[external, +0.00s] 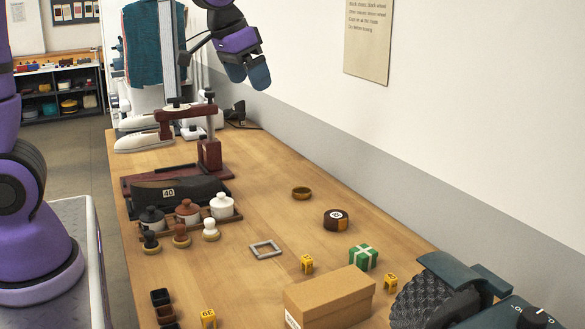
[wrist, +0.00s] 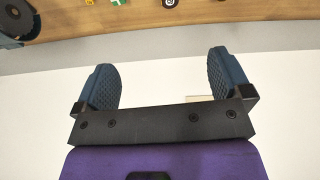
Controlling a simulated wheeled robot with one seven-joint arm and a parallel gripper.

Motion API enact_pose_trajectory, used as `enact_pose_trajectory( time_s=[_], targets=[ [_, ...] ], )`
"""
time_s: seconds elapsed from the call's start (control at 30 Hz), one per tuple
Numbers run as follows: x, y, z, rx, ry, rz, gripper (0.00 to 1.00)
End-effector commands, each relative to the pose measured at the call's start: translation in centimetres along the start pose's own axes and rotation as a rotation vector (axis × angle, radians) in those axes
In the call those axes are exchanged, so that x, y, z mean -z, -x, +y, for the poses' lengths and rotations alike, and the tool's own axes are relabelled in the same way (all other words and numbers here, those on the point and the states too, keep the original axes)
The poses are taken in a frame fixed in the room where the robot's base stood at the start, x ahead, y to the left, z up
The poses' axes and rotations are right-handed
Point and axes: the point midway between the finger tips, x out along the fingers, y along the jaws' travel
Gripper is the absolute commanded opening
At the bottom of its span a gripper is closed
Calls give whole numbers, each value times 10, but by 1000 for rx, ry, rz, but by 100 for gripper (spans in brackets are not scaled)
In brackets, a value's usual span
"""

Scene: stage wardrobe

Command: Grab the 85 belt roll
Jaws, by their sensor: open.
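A dark brown round roll (external: 336,224), which looks like a rolled belt, lies on the wooden table right of the middle. It has a small white label on top, too small to read surely. In the wrist view the roll (wrist: 169,4) shows at the top edge. My gripper (external: 247,78) hangs high above the far part of the table, near the wall, well away from the roll. In the wrist view my gripper (wrist: 163,84) has its two fingers wide apart, with nothing between them.
A brown ring-like dish (external: 301,193) sits behind the roll. A green box with white bands (external: 363,257), yellow numbered tags (external: 307,264) and a cardboard box (external: 330,297) stand nearer. A dark red stand (external: 209,157) rises at the back left. The wall (external: 420,150) borders the right side.

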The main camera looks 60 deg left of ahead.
Motion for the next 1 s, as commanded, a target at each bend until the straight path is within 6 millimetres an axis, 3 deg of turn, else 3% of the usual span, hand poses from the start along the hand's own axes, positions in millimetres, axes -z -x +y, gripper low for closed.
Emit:
enact_pose_trajectory(
  time_s=[0.2, 0.5, 0.8, 1.0],
  targets=[
    [46, -72, -3, 11, 24, -31, 97],
    [88, -183, -8, 25, 56, -63, 97],
    [103, -297, -15, 39, 81, -91, 97],
    [103, -335, -18, 43, 88, -97, 97]
  ],
)
